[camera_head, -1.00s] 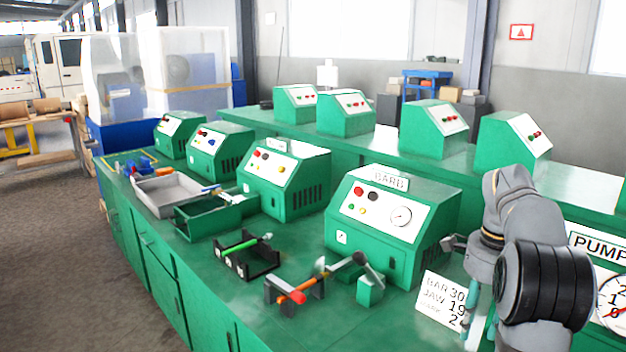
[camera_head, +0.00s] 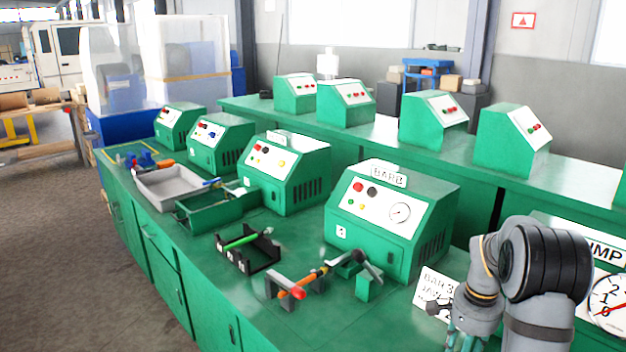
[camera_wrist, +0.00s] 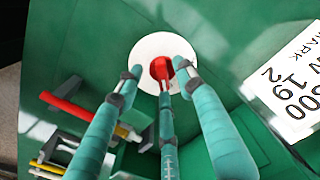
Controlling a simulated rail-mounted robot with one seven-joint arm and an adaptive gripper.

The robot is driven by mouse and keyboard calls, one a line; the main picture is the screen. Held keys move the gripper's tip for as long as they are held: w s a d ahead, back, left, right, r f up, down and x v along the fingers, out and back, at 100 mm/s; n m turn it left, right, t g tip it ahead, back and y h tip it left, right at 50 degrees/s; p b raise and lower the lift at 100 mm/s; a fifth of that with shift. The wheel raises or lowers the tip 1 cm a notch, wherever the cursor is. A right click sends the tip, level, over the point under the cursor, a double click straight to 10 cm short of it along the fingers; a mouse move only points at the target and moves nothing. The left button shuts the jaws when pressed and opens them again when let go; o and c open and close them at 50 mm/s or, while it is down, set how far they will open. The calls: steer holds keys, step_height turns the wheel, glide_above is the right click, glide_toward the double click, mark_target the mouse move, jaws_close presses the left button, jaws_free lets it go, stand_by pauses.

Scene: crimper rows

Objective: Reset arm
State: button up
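My gripper (camera_head: 466,338) is at the lower right of the head view, low over the near bench, with its fingertips at the picture's bottom edge. In the wrist view its teal fingers (camera_wrist: 160,75) are spread apart, with nothing seen held. Beyond the fingertips is a red button (camera_wrist: 160,68) on a white disc (camera_wrist: 150,50), on a green surface. Whether a fingertip touches the button I cannot tell. The button is not seen in the head view.
A red-and-orange handled tool (camera_head: 292,292) rests on dark supports left of my gripper. A green-handled tool (camera_head: 240,242) lies in a black holder. A green BARB machine (camera_head: 390,220) stands behind, and a printed card (camera_head: 430,285) beside my arm. Bench front is clear.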

steer(key=n+p, duration=0.1)
steer(key=n, duration=0.1)
steer(key=n+p, duration=0.1)
steer(key=n, duration=0.1)
steer(key=n+p, duration=0.2)
steer(key=shift+d+r+n, duration=0.1)
steer(key=shift+r+n, duration=0.2)
steer(key=n+p, duration=0.1)
steer(key=n, duration=0.1)
steer(key=n+p, duration=0.1)
steer(key=n, duration=0.1)
steer(key=shift+w+f+n+p, duration=0.15)
steer(key=shift+n+p, duration=0.15)
steer(key=shift+p, duration=0.1)
steer(key=shift+r, duration=0.55)
steer(key=shift+w, duration=0.1)
